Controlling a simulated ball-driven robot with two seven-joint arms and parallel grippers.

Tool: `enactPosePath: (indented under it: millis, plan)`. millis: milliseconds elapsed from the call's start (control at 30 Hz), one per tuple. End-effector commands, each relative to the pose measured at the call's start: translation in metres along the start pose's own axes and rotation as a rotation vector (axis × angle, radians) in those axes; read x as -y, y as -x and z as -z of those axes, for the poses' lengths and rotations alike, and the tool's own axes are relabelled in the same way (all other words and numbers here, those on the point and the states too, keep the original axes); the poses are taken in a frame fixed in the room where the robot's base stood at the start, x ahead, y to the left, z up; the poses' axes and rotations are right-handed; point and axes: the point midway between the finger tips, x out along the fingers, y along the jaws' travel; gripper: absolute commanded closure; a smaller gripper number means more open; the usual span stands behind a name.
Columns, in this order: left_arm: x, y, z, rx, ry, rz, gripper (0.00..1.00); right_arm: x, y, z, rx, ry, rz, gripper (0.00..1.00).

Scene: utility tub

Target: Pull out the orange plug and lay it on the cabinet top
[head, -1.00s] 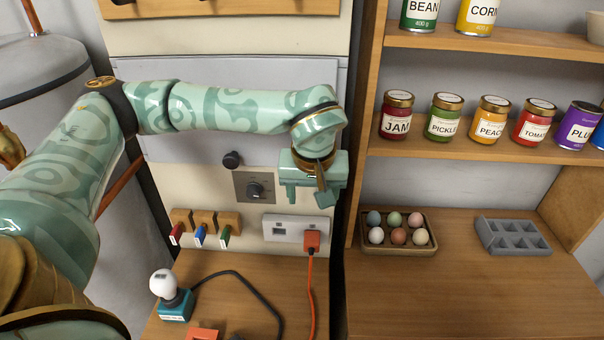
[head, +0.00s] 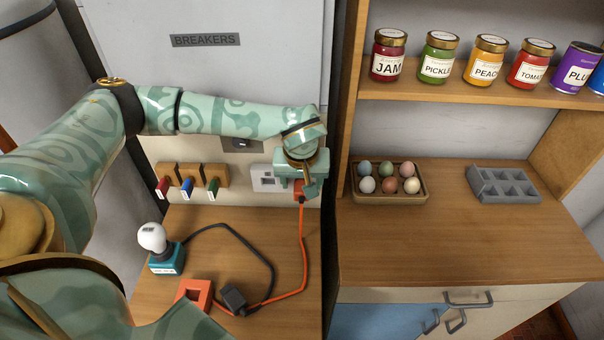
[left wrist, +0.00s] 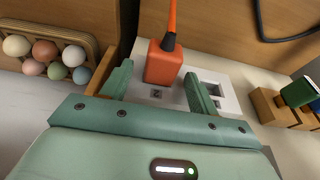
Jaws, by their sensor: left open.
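The orange plug (head: 299,190) sits in the white wall socket plate (head: 265,178), its orange cord running down onto the cabinet top (head: 215,225). My left gripper (head: 303,188) is at the socket, partly covering the plug. In the left wrist view the orange plug (left wrist: 164,64) lies between the two spread fingers of the open left gripper (left wrist: 160,84), slightly past their tips. I cannot tell whether a finger touches it. My right gripper is not in view.
On the cabinet top are a bulb on a teal base (head: 165,255), a red-orange square block (head: 195,293) and a black plug with a cable (head: 234,299). Key-like tags (head: 187,187) hang left of the socket. An egg tray (head: 390,183) and grey holder (head: 503,184) stand right.

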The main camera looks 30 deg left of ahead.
Motion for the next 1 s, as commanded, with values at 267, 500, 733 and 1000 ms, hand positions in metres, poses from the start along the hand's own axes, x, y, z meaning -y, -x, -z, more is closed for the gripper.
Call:
enactPosePath:
  millis: [267, 500, 733, 1000]
  plan:
    - [0.0, -0.001, 0.0, -0.001, 0.0, -0.001, 0.43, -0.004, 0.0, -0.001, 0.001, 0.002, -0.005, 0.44]
    - [0.0, -0.001, 0.0, -0.001, 0.0, -0.001, 0.89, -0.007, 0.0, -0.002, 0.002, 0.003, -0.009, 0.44]
    - [0.0, 0.002, -0.004, -0.001, -0.001, 0.0, 0.89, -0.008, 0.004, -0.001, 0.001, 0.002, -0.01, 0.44]
    - [-0.001, 0.005, -0.013, -0.001, -0.001, -0.001, 0.89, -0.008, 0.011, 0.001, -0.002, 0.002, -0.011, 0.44]
